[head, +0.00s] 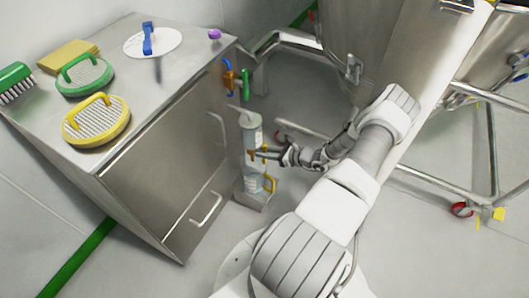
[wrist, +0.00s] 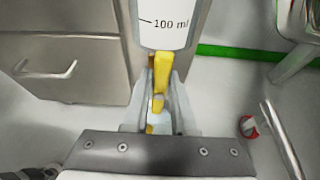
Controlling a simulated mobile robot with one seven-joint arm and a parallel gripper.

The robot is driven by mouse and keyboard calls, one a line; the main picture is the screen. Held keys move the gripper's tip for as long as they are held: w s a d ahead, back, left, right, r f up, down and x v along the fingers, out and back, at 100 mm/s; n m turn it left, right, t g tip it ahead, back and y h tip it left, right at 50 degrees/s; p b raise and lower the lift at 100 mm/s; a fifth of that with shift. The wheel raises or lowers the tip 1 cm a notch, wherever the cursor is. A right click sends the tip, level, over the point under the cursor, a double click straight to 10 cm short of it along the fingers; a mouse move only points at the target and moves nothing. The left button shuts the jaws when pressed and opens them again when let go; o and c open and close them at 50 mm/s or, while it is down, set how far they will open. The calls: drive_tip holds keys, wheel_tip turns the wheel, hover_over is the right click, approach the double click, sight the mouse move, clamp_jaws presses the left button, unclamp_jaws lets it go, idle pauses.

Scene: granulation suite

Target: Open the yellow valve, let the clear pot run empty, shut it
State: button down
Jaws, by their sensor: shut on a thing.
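The clear pot (head: 252,128) is an upright cylinder by the steel cabinet's right side. The wrist view shows its lower end (wrist: 165,28) with a "100 ml" mark; I cannot make out a liquid level. The yellow valve (wrist: 158,88) sits just below the pot, its handle between my fingers. My gripper (wrist: 158,100) is shut on this handle, and it reaches in from the right in the head view (head: 265,153). Whether the valve is open or shut is not clear. Below stands a clear vessel with a yellow handle (head: 269,184), partly hidden in the wrist view.
The steel cabinet (head: 165,165) stands left, with brushes (head: 96,120) and a white disc (head: 153,42) on top. Blue, orange and green handles (head: 237,82) sit above the pot. Steel vessels and a tubular frame (head: 430,180) with red-rimmed castors (head: 461,209) stand right.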

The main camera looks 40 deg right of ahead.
drive_tip(key=m+y, duration=0.2)
drive_tip(key=shift+w+d+f+m+g+b, duration=0.1)
drive_tip(key=shift+d+m+g+b, duration=0.1)
drive_tip(key=shift+m+g+b, duration=0.15)
drive_tip(key=m+y, duration=0.2)
drive_tip(key=m, duration=0.1)
drive_tip(key=shift+d+f, duration=0.1)
drive_tip(key=shift+d, duration=0.05)
drive_tip(key=m+y, duration=0.2)
drive_tip(key=m, duration=0.1)
drive_tip(key=shift+d+f+m, duration=0.1)
drive_tip(key=shift+f+m, duration=0.1)
drive_tip(key=shift+m, duration=0.05)
drive_tip(key=m+t+y, duration=0.1)
drive_tip(key=m, duration=0.2)
drive_tip(key=shift+f+m, duration=0.15)
drive_tip(key=shift+m, duration=0.15)
drive_tip(key=shift+w+m+y, duration=0.1)
drive_tip(key=shift+m+y, duration=0.2)
drive_tip(key=c, duration=0.7)
unclamp_jaws()
